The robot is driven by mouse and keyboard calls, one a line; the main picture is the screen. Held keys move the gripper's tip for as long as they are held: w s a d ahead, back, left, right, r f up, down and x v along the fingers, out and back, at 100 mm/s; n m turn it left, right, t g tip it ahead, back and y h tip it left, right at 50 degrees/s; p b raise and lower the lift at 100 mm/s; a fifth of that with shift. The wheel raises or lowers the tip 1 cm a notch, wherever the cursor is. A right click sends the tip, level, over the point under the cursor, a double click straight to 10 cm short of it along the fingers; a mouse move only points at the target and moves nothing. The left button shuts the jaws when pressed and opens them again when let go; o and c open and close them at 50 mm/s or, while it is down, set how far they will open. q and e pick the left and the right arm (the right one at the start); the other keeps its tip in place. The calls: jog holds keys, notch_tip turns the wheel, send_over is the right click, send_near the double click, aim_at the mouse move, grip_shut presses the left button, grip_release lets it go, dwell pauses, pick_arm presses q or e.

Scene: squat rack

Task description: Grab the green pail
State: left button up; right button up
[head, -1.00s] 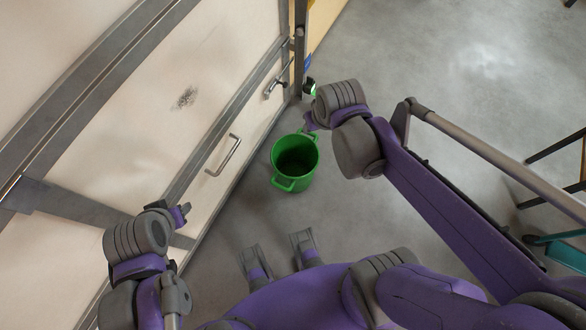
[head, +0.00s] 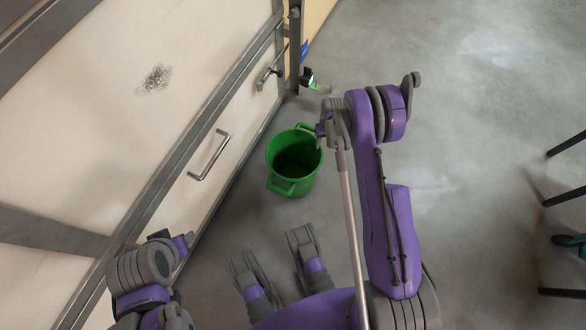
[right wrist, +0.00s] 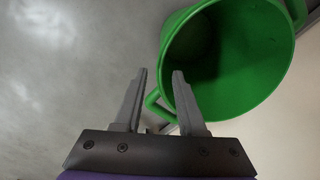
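The green pail (head: 281,184) stands on the grey floor beside the pale cabinet front, with its open top toward me and a handle on its near and far sides. My right gripper (head: 322,128) is at the pail's right rim in the head view. Contact cannot be told. My left gripper (head: 180,243) is at the lower left by the cabinet, its fingers not clear.
The cabinet front (head: 110,130) with metal handles (head: 209,155) closes off the left side. A small green-and-white object (head: 308,80) is on the floor beyond the pail. Dark legs of furniture (head: 566,196) stand at the right edge. Open floor (head: 470,120) lies between.

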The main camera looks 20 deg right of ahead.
jog(key=b, duration=0.1)
send_over(317, 159)
jog(key=d, duration=0.1)
notch_tip(317, 159, down, 6)
jog(key=shift+w+a+f+b, duration=0.15)
jog(key=shift+f+b, duration=0.4)
jog(key=shift+f, duration=0.8)
jog(key=shift+w+a+f+b, duration=0.15)
jog(key=shift+f+b, duration=0.4)
jog(key=shift+f, duration=0.8)
jog(key=shift+s, duration=0.1)
jog(key=shift+c, duration=0.3)
grip_shut()
